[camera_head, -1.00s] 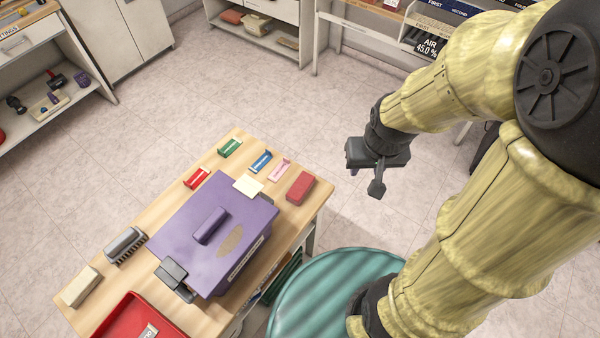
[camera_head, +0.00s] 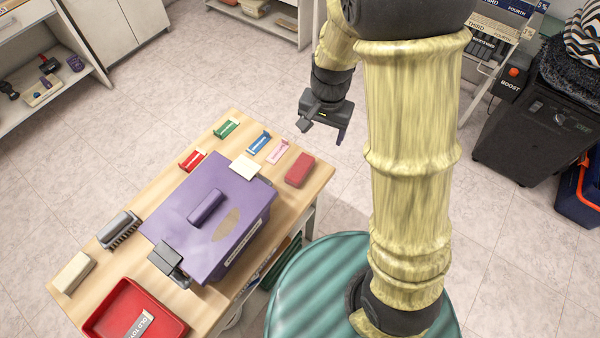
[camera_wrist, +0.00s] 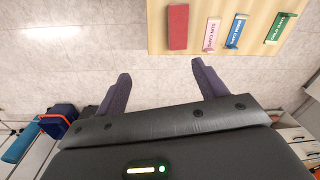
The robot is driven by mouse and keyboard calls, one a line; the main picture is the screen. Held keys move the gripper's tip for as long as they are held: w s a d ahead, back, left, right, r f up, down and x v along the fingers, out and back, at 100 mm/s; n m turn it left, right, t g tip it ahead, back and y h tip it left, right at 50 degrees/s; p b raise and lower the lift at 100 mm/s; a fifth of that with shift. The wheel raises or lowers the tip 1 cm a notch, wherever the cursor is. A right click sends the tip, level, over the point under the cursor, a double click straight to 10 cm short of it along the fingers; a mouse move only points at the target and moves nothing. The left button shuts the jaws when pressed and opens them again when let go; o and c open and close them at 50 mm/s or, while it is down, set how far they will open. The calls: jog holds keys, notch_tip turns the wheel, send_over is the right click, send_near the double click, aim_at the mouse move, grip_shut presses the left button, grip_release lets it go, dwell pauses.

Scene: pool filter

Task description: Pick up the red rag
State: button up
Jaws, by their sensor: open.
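The red rag (camera_head: 299,170) looks like a folded red block. It lies flat on the wooden table near its right edge, beside a pink-labelled clip. It also shows at the top of the wrist view (camera_wrist: 178,27). My gripper (camera_head: 323,130) is open and empty, in the air beyond the table's right end, apart from the rag. In the wrist view the two fingers (camera_wrist: 160,72) are spread over bare floor, with the rag ahead of them.
A purple lidded box (camera_head: 212,222) fills the table's middle. Pink (camera_head: 277,151), blue (camera_head: 259,142), green (camera_head: 227,128) and red (camera_head: 192,160) clips lie along the far side. A brush (camera_head: 119,229), pale block (camera_head: 73,272) and red tray (camera_head: 125,310) are at left.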

jog(key=m, duration=0.2)
send_over(300, 168)
notch_tip(300, 168, down, 4)
jog(key=shift+f+g+b, duration=0.1)
jog(key=shift+g+b, duration=0.2)
jog(key=shift+b, duration=0.1)
notch_tip(300, 168, down, 11)
jog(key=shift+d+f, duration=0.1)
jog(key=shift+f, duration=0.5)
jog(key=shift+f, duration=0.15)
